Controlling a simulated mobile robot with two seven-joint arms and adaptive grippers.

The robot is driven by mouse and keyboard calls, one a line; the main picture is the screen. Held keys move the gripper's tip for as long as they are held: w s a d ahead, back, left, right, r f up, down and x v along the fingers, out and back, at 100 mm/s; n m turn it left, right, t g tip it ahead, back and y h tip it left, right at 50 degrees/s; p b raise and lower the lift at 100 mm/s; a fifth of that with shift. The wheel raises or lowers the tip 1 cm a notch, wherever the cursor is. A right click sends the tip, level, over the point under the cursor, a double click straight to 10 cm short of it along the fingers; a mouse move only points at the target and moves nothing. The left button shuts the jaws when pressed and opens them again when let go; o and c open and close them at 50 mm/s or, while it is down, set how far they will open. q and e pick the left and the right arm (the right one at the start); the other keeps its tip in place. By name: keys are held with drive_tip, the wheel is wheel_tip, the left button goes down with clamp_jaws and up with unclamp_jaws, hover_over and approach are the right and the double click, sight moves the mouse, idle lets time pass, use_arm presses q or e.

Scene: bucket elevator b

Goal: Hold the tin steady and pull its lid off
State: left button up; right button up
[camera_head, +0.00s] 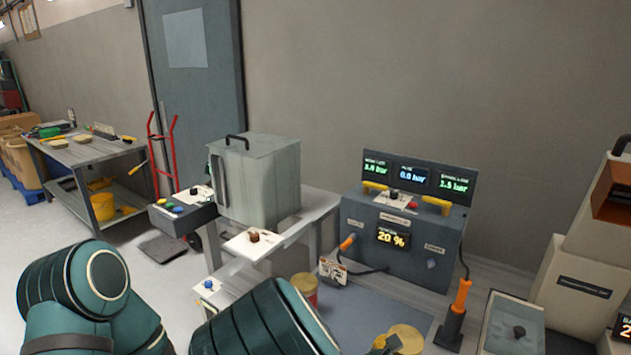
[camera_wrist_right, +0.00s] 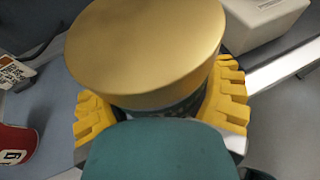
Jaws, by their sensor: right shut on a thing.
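A dark tin (camera_wrist_right: 185,108) with a broad gold lid (camera_wrist_right: 145,45) fills the right wrist view. The lid sits over the dark body, most of which is hidden. My right gripper (camera_wrist_right: 163,108) is shut around the tin, one yellow finger on each side, just under the lid's edge. In the head view the gold lid (camera_head: 407,337) shows at the bottom, with a yellow part of my right gripper (camera_head: 385,345) at its left. My left gripper is not in view; only teal arm links show at the lower left.
A red tin with a gold top (camera_head: 304,288) stands left of the held tin. A small card (camera_head: 332,271) stands behind it. A control box with displays (camera_head: 405,230) stands at the back. A grey tray (camera_head: 513,325) is to the right. The blue-grey mat (camera_head: 365,312) has bare room.

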drive_tip(key=shift+s+f+n+t, duration=0.25)
drive_tip(key=shift+s+n+t, duration=0.05)
drive_tip(key=shift+s, duration=0.4)
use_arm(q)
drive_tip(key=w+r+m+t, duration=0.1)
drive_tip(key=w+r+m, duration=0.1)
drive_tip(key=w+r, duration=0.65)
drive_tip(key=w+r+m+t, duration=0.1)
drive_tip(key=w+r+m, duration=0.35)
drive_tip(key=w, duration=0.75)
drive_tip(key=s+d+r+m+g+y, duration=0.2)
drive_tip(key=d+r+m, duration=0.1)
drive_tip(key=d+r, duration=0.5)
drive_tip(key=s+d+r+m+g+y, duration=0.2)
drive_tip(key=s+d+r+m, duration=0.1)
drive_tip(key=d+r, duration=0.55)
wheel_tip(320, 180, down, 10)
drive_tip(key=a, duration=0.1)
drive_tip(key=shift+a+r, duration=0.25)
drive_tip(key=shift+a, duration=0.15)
use_arm(e)
drive_tip(key=w+a+f+n+t+y, duration=0.2)
drive_tip(key=a+n+t+y, duration=0.2)
drive_tip(key=a, duration=1)
drive_tip(key=n+y, duration=0.3)
drive_tip(key=shift+n+t+y, duration=0.3)
drive_tip(key=shift+n+y, duration=0.1)
